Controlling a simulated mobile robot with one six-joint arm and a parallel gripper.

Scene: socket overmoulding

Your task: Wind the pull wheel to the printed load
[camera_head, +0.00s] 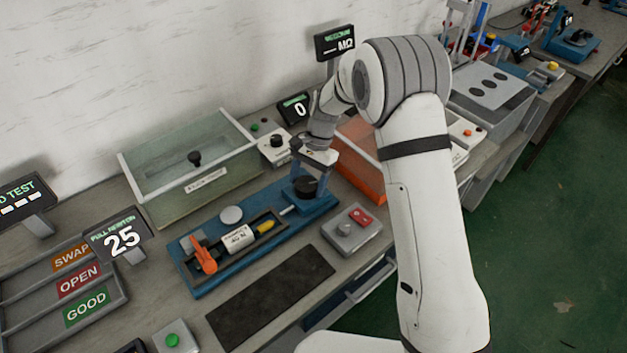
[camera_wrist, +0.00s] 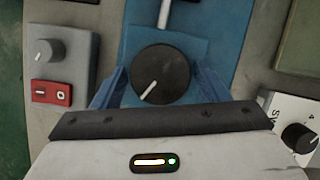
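The black pull wheel (camera_wrist: 160,72) with a white pointer line sits on a blue rig (camera_head: 211,281); in the head view the wheel (camera_head: 305,187) is partly under my gripper (camera_head: 307,170). In the wrist view the blue fingers of my gripper (camera_wrist: 161,84) stand on either side of the wheel, with a narrow gap showing at each side. The pointer slants to the lower left in that view. The pull display (camera_head: 121,240) reads 25. A white label (camera_head: 237,238) on the rig appears to read 40 N. An orange clamp (camera_head: 204,258) and a yellow piece (camera_head: 265,226) lie near it.
A clear-walled tank (camera_head: 165,197) stands behind the rig. A grey box with a knob and red switch (camera_head: 351,229) stands at its right, and a black mat (camera_head: 270,297) lies in front. Trays marked SWAP, OPEN and GOOD (camera_head: 118,293) are at left.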

